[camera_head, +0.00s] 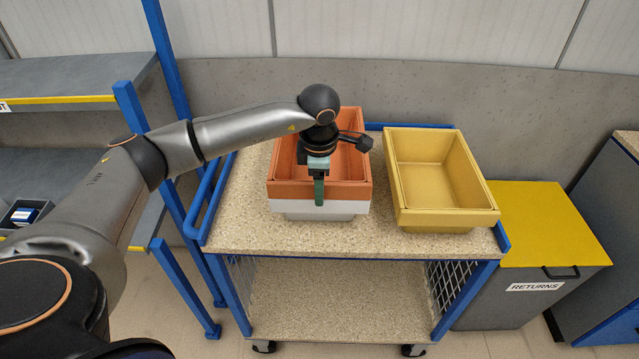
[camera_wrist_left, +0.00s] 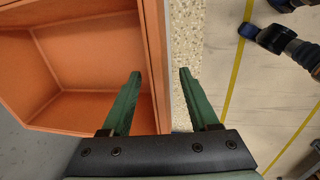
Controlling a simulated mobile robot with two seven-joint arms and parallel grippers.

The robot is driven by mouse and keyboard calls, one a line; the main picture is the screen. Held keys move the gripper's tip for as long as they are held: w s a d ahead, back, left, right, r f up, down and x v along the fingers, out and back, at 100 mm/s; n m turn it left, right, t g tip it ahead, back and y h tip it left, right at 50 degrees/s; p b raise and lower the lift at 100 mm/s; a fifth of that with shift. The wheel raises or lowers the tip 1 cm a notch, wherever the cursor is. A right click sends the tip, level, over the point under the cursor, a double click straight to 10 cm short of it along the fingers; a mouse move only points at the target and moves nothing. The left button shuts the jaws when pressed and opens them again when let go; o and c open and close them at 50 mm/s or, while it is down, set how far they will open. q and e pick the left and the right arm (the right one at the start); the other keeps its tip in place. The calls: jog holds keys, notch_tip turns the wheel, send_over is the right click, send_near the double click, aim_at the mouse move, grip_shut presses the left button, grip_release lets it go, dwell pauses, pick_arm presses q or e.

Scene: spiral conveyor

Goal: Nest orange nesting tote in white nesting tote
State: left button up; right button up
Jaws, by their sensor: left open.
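The orange nesting tote (camera_head: 289,190) stands upright on the cart top, with its walls rising above the white nesting tote (camera_head: 345,210). Only a low band of the white tote shows below the orange one, so the orange tote sits in it and looks level. My left gripper (camera_head: 319,198) is at the near wall of the orange tote, pointing down. In the left wrist view the gripper (camera_wrist_left: 160,72) is open, one finger over the inside of the orange tote (camera_wrist_left: 95,62) and the other outside its wall. The fingers stand apart from the wall. My right gripper is not in view.
A yellow tote (camera_head: 440,175) stands empty just right of the orange one on the speckled cart top (camera_head: 235,215). Blue rails edge the cart. A grey returns bin (camera_head: 540,240) with a yellow top is at the right. Blue-framed shelves (camera_head: 75,75) stand at the left.

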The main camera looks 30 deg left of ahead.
pick_arm(q)
notch_tip(320, 180, up, 12)
jog(key=s+d+b, duration=0.1)
jog(key=shift+s+r, duration=0.15)
jog(key=shift+s, duration=0.2)
dwell(0.4)
